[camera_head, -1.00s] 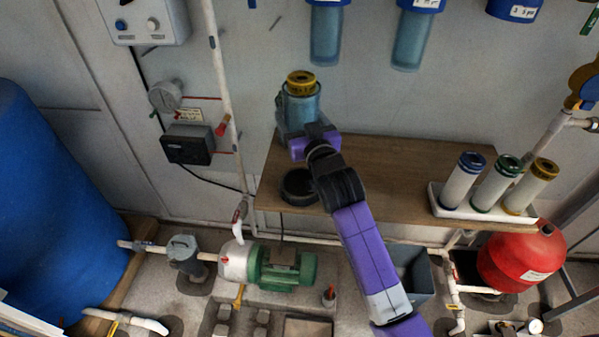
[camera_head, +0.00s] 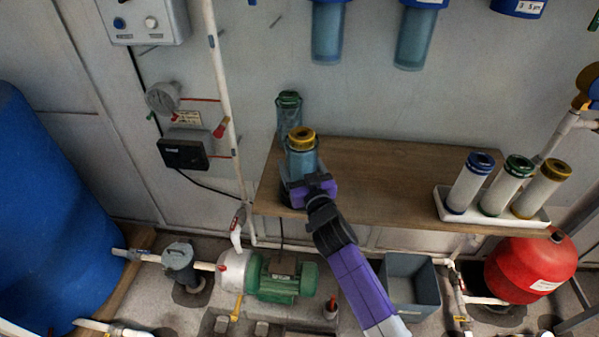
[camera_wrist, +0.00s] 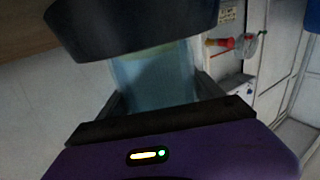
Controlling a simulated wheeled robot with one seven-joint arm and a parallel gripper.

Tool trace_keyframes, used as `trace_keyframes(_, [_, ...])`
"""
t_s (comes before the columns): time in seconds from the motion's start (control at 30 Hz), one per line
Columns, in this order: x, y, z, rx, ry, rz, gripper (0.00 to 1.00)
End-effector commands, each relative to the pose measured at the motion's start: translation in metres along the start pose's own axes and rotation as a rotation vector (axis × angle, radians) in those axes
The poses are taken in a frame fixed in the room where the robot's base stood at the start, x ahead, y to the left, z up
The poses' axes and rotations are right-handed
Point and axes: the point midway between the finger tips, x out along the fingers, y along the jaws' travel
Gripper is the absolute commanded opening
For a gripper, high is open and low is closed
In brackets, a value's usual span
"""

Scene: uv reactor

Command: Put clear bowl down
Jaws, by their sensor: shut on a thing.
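The clear bowl (camera_head: 302,160) is a bluish see-through cylinder with a yellow-ringed cartridge top (camera_head: 301,138) in it. It stands upright over the left part of the wooden shelf. My gripper (camera_head: 304,181) is shut on the bowl from the front. In the wrist view the bowl (camera_wrist: 155,82) sits between my fingers, with a dark round ring (camera_wrist: 130,28) at its far end. In the head view the bowl and gripper mostly hide that ring. I cannot tell whether the bowl rests in it.
A second clear bowl with a green top (camera_head: 289,112) stands close behind. The wooden shelf (camera_head: 385,185) is bare in the middle. A white tray (camera_head: 490,219) with three cartridges stands at its right. Blue-capped housings (camera_head: 327,32) hang on the wall above.

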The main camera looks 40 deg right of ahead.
Motion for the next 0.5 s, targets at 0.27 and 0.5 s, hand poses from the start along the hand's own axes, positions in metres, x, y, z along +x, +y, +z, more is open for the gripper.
trace_keyframes(0.27, [0.0008,-0.0005,0.0084,0.002,0.008,-0.002,0.03])
trace_keyframes(0.5, [0.0008,-0.0006,0.0109,0.001,0.008,-0.002,0.03])
